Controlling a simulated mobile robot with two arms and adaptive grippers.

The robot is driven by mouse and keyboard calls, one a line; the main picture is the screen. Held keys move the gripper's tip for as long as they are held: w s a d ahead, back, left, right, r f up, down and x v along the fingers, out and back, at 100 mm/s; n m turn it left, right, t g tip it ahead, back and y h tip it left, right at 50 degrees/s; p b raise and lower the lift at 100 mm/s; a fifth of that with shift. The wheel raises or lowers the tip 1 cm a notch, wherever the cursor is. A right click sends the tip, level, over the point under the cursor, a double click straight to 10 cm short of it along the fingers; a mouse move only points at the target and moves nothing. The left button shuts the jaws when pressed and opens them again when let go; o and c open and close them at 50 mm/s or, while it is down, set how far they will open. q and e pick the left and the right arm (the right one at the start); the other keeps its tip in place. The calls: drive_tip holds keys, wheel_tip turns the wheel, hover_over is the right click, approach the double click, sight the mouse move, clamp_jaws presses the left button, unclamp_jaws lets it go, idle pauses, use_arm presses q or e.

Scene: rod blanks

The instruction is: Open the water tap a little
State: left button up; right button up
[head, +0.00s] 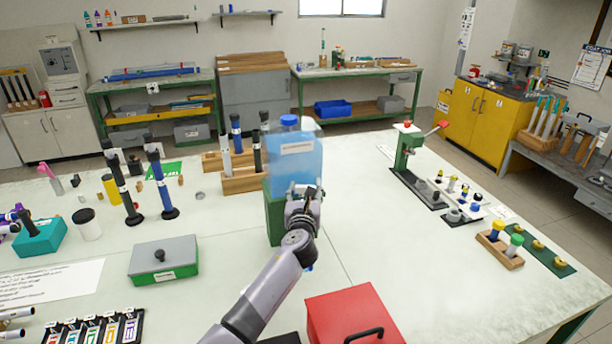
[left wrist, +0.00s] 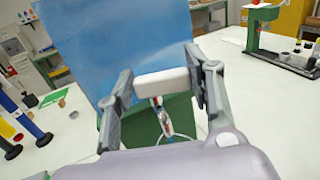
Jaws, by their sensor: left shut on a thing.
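The water tank (head: 296,170) is a translucent blue box with a blue cap, on a green stand (head: 273,215) in the middle of the table. It fills the upper part of the left wrist view (left wrist: 120,40). My left gripper (head: 303,197) is at the tank's lower front. In the left wrist view its fingers (left wrist: 163,84) are closed on the two ends of a white bar, which looks like the water tap's handle (left wrist: 160,84). A small shiny part with red shows below the bar. The tap is hidden behind my gripper in the head view. My right gripper is out of view.
A red box (head: 350,312) with a black handle stands at the front. A green box with a grey lid (head: 163,258) is to the left. A wooden rack (head: 242,181) with rods stands behind the stand. A green press (head: 408,150) is at the right.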

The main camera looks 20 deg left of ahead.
use_arm(q)
drive_tip(key=shift+s+a+r+m+h+p, duration=0.1)
drive_tip(key=shift+a+r+m+h+p, duration=0.1)
drive_tip(key=shift+m+h+p, duration=0.6)
drive_tip(key=shift+f+m+t+h+p, duration=0.15)
drive_tip(key=shift+m+t+h+p, duration=0.3)
drive_tip(key=shift+h, duration=0.75)
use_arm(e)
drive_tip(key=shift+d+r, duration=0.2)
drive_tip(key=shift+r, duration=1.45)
use_arm(q)
drive_tip(key=shift+s, duration=0.1)
drive_tip(key=o, duration=1.2)
drive_tip(key=shift+c, duration=0.2)
drive_tip(key=shift+s, duration=0.1)
drive_tip(key=s, duration=1.1)
drive_tip(key=shift+s, duration=0.4)
